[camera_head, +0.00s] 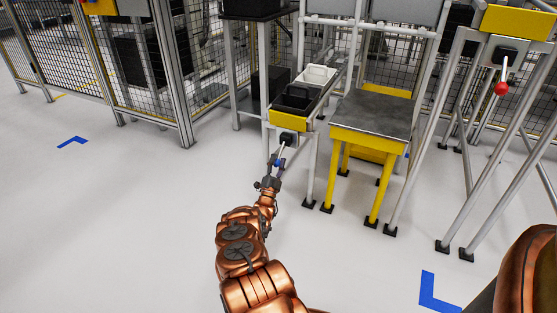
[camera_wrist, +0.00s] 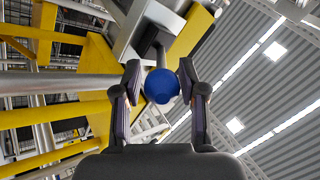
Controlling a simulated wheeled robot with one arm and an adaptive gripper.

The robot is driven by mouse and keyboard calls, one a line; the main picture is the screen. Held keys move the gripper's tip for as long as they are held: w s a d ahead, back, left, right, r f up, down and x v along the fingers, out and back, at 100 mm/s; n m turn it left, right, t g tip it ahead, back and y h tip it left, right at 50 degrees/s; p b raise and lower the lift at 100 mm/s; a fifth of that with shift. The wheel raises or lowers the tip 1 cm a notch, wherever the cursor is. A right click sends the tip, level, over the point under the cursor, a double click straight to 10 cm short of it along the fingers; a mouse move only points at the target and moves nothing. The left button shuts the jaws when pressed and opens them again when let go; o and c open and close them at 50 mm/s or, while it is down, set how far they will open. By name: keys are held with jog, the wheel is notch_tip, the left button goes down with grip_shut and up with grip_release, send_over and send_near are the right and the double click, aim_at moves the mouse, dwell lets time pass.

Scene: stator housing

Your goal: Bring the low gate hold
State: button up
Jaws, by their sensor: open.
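The lever with a blue ball knob (camera_head: 277,163) hangs down from a dark mount (camera_head: 287,139) under the yellow front of the low rack. In the wrist view the blue knob (camera_wrist: 162,86) and its grey stem (camera_wrist: 149,46) are close up. My gripper (camera_head: 271,178) is at the knob. In the wrist view the two fingers of my gripper (camera_wrist: 160,74) are open, one on each side of the knob. I cannot tell whether either finger touches it.
A second lever with a red knob (camera_head: 502,88) hangs from a yellow box at the right. A yellow-legged table (camera_head: 372,112) stands right of the low rack. Dark and white bins (camera_head: 316,75) sit in the rack. Mesh fencing (camera_head: 140,65) stands behind left. The floor at left is clear.

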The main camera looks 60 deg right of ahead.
jog(key=v, duration=0.6)
jog(key=shift+s+d+f, duration=0.1)
dwell(0.7)
